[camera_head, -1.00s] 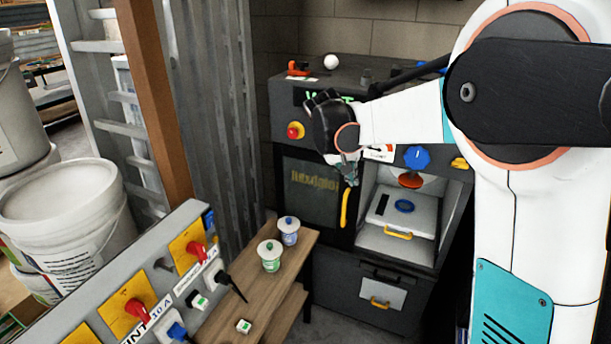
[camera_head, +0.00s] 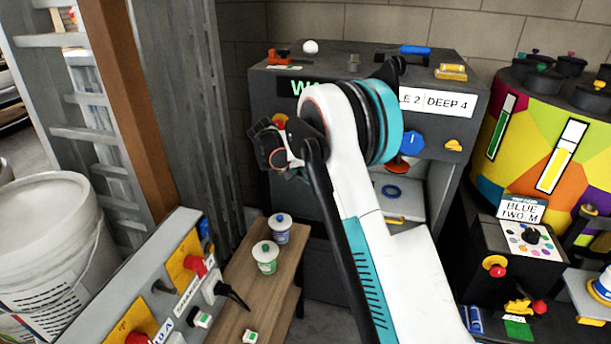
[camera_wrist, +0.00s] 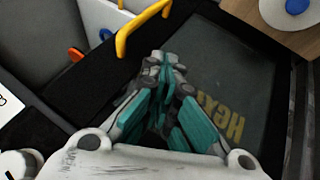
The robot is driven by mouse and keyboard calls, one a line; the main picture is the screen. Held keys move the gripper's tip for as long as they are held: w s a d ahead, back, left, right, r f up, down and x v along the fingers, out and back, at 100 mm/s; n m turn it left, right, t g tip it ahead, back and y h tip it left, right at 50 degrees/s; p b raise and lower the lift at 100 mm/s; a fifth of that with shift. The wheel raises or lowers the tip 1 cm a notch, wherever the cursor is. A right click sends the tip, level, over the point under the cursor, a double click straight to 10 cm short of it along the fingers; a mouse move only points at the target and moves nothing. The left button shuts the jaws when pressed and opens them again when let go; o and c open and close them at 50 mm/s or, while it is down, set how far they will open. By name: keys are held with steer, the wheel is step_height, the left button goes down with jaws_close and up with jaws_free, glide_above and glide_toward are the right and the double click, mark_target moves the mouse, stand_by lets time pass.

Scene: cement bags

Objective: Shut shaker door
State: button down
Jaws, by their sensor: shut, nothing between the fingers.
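The shaker (camera_head: 430,68) is a dark cabinet against the wall. Its dark door (camera_wrist: 215,75) with yellow lettering covers the left part of the front. The yellow door handle (camera_wrist: 140,28) shows at the door's edge in the wrist view. Beside it the compartment (camera_head: 418,180) stands open, with a blue ring (camera_head: 391,191) on a pale platform and a red clamp knob above. My gripper (camera_wrist: 163,62) is shut and empty, in front of the door and close to the handle. In the head view, my gripper (camera_head: 290,172) is left of my arm, which hides the handle and much of the door.
A wooden bench (camera_head: 245,285) with a blue-marked cup (camera_head: 281,230) and a green-marked cup (camera_head: 265,257) stands before the shaker. A switch panel (camera_head: 135,300) and a white bucket (camera_head: 50,235) are at left. A colourful drum (camera_head: 540,125) and a control box (camera_head: 500,255) stand at right.

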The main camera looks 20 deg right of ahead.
mark_target(316, 182)
steer(key=d+f+b, duration=0.3)
steer(key=d+f, duration=0.1)
steer(key=d, duration=0.3)
steer(key=shift+s+f+b, duration=0.2)
steer(key=shift+s+b, duration=0.1)
steer(key=shift+s, duration=0.15)
steer(key=shift+d, duration=0.15)
